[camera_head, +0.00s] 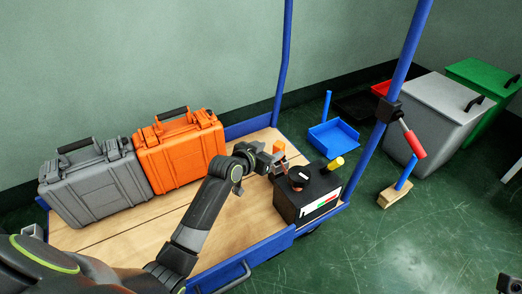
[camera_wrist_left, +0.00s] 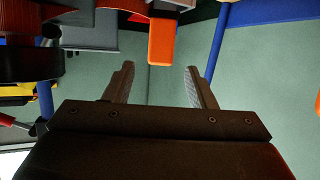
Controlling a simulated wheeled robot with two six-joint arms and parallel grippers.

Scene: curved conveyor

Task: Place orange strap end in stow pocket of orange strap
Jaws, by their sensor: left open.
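My left gripper (camera_head: 275,161) is open and empty above the right end of the cart, at the far side of a black box. A small orange block (camera_head: 279,146), which looks like the orange strap end, is just beyond its fingertips. In the left wrist view the open fingers (camera_wrist_left: 162,85) show, with the orange block (camera_wrist_left: 162,40) ahead of the gap, apart from both. An orange-red band (camera_wrist_left: 125,6) runs above it. I cannot make out the stow pocket. A dark piece in the bottom right corner of the head view may be my right gripper; its jaws are unclear.
An orange case (camera_head: 180,155) and a grey case (camera_head: 98,190) stand on the wooden cart (camera_head: 235,225). The black box (camera_head: 307,195) carries a yellow knob. Blue posts (camera_head: 284,65) rise from the cart. Grey (camera_head: 436,110) and green bins stand on the right.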

